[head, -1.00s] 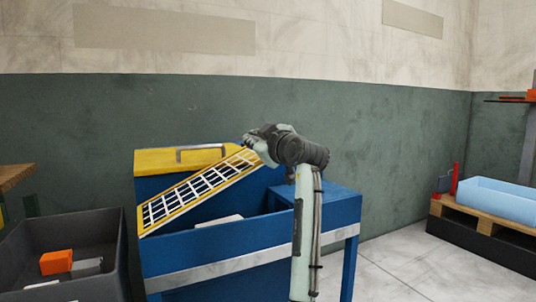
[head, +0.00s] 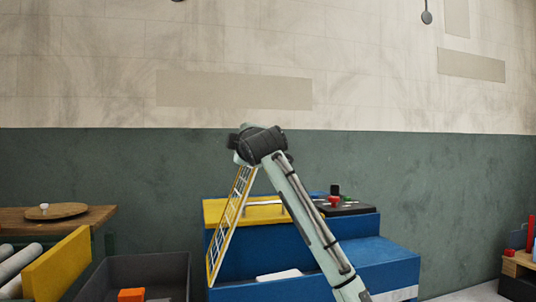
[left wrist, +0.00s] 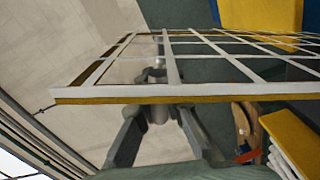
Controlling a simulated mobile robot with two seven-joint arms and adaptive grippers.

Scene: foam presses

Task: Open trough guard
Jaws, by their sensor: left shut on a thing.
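The trough guard (head: 229,226) is a yellow-framed white grid. In the head view it stands steeply tilted, its low edge at the left end of the blue trough (head: 240,292) and its top leaning right. My left gripper (head: 240,160) is shut on the guard's upper edge; its fingers are mostly hidden behind the wrist. In the left wrist view the grid (left wrist: 172,62) spans the picture in front of the fingers (left wrist: 157,95). A white piece (head: 279,275) lies in the trough under the raised guard. My right gripper is not in view.
A yellow cover (head: 265,214) and a dark panel with a red button (head: 333,201) sit behind the trough. A grey bin (head: 168,265) with an orange block (head: 131,295) stands to the left, near a yellow plate (head: 58,265) and a wooden table (head: 95,216).

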